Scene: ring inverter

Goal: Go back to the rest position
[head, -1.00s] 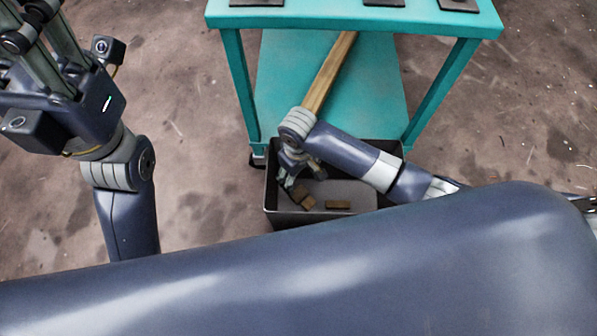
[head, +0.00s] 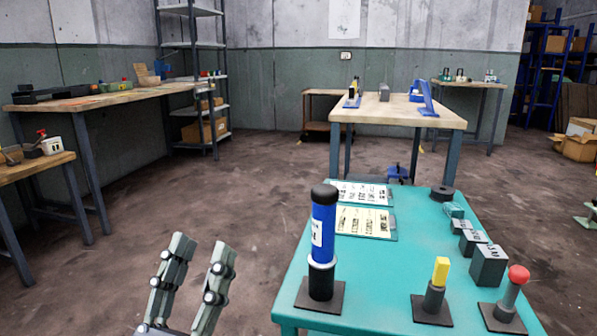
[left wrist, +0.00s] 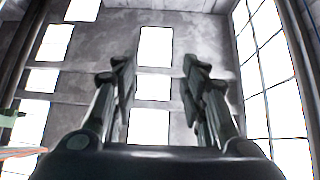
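My left gripper (head: 203,262) shows at the bottom left of centre in the head view, pointing up, its two fingers apart with nothing between them. It also shows in the left wrist view (left wrist: 158,80), where the fingers stand wide apart against the ceiling and windows. It is to the left of the teal table (head: 300,275) and clear of it. My right gripper is not in the head view.
On the teal table are a blue cylinder (head: 323,235) with a ring, a yellow-topped post (head: 441,272), a red-topped post (head: 517,278), grey blocks (head: 488,265) and printed sheets (head: 364,222). A wooden workbench (head: 400,108) stands behind. Open floor lies to the left.

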